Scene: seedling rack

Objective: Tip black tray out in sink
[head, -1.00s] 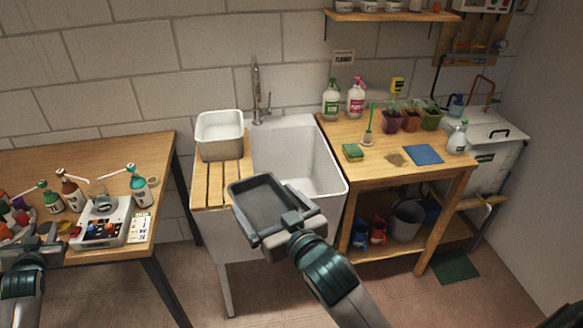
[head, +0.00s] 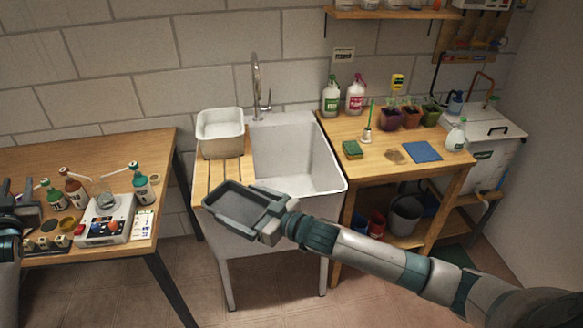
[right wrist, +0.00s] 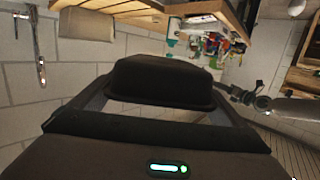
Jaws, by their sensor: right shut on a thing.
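The black tray (head: 238,207) is held in front of the sink by my right gripper (head: 268,222), which is shut on its right end. The tray is tilted, and its inside looks empty in the head view. In the right wrist view the dark tray (right wrist: 160,82) fills the middle, seen from its outside. The white sink (head: 335,190) stands behind the tray, and its basin is open. The tray is at the sink's front left, not over the basin. My left gripper (head: 22,205) is at the far left edge, over the left table; its fingers look apart.
A metal faucet (head: 257,85) rises behind the basin. A white tub (head: 221,132) stands on the slatted drainboard. The left table (head: 95,150) holds bottles and a control box (head: 105,220). The right bench (head: 385,165) holds bottles, plants, a sponge and a blue cloth.

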